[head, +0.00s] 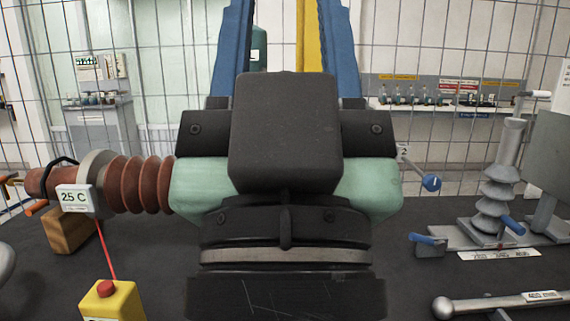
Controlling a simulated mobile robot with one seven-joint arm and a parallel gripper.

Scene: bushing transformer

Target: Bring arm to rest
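Large dark parts that look like my own arm fill the middle of the head view and hide much of the bench behind them. My gripper's fingers do not show, so I cannot see whether it holds anything. Behind the dark parts lies a pale green body (195,192). A red-brown ribbed bushing (140,185) extends from it to the left, lying roughly level. A white "25 C" tag (74,199) shows near the bushing's left end.
A yellow box with a red button (112,302) is at front left, near a wooden block (70,232). A grey ribbed insulator (497,190) stands at right. A metal rod with a ball end (490,305) lies at front right. Wire mesh (190,40) closes off the back.

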